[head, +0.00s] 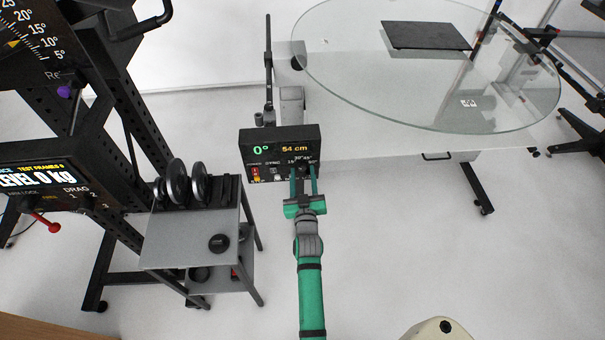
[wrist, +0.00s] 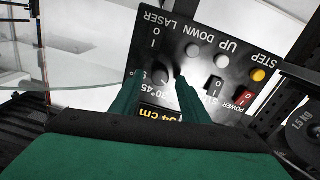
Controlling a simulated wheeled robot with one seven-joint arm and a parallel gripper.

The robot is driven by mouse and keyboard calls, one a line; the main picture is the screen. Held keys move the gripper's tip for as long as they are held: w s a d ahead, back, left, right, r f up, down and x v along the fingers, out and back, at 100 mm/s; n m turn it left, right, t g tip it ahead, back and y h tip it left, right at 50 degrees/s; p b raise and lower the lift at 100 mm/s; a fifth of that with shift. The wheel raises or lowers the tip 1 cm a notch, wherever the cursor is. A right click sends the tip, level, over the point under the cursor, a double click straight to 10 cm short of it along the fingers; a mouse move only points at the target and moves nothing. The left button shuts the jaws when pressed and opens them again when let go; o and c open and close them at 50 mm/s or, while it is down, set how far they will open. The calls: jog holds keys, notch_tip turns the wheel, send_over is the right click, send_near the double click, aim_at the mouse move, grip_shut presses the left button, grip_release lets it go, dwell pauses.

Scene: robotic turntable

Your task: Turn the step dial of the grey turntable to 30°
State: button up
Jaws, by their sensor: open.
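The turntable's black control box (head: 246,158) stands upright ahead of my gripper (head: 303,170). Its display reads 0° in green and 54 cm in yellow. In the wrist view, the panel (wrist: 205,65) appears upside down. The step dial (wrist: 160,73) is a small dark round knob with 30° and 45° marks beside it. My green fingers (wrist: 160,79) are open, with one tip on each side of the dial. I cannot tell whether they touch it. The dial's pointer and part of its scale are hard to make out.
A round glass top (head: 400,85) with a black plate (head: 427,36) extends to the back right. A grey cart (head: 190,240) with weight discs stands left of my arm.

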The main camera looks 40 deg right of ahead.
jog(key=shift+w+d, duration=0.2)
jog(key=shift+w, duration=0.15)
grip_shut()
jog(key=m, duration=0.4)
jog(key=shift+s+m, duration=0.1)
jog(key=shift+m, duration=2.3)
